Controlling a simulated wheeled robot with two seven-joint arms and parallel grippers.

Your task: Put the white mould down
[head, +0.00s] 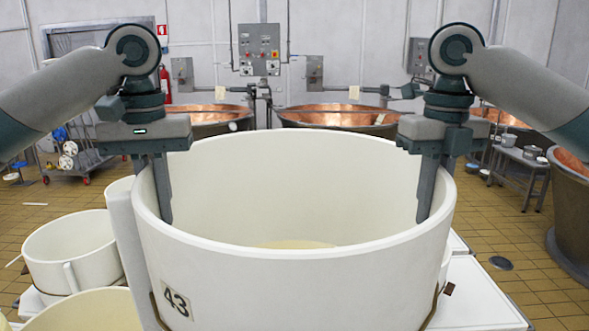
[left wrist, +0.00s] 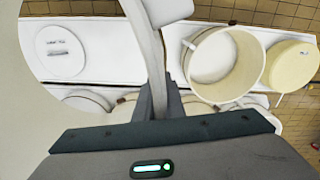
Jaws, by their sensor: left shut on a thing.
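The white mould (head: 310,280) is a large, round, open-topped tub marked 43. It fills the middle of the head view and looks upright. My left gripper (head: 155,190) is shut on its left wall, one finger inside the rim. In the left wrist view the mould's wall (left wrist: 143,45) runs down between the fingers. My right gripper (head: 436,190) straddles the right rim, one finger inside; how tightly it closes there is not clear. Something pale yellow (head: 295,244) shows low inside the mould. The mould's underside is hidden, so I cannot tell whether it touches anything.
Smaller white tubs (head: 72,250) stand at the left. A white surface (head: 480,295) shows at the lower right. The left wrist view shows a round white lid (left wrist: 60,52), an open tub (left wrist: 222,62) and a yellow round piece (left wrist: 292,68). Copper vats (head: 338,116) stand behind.

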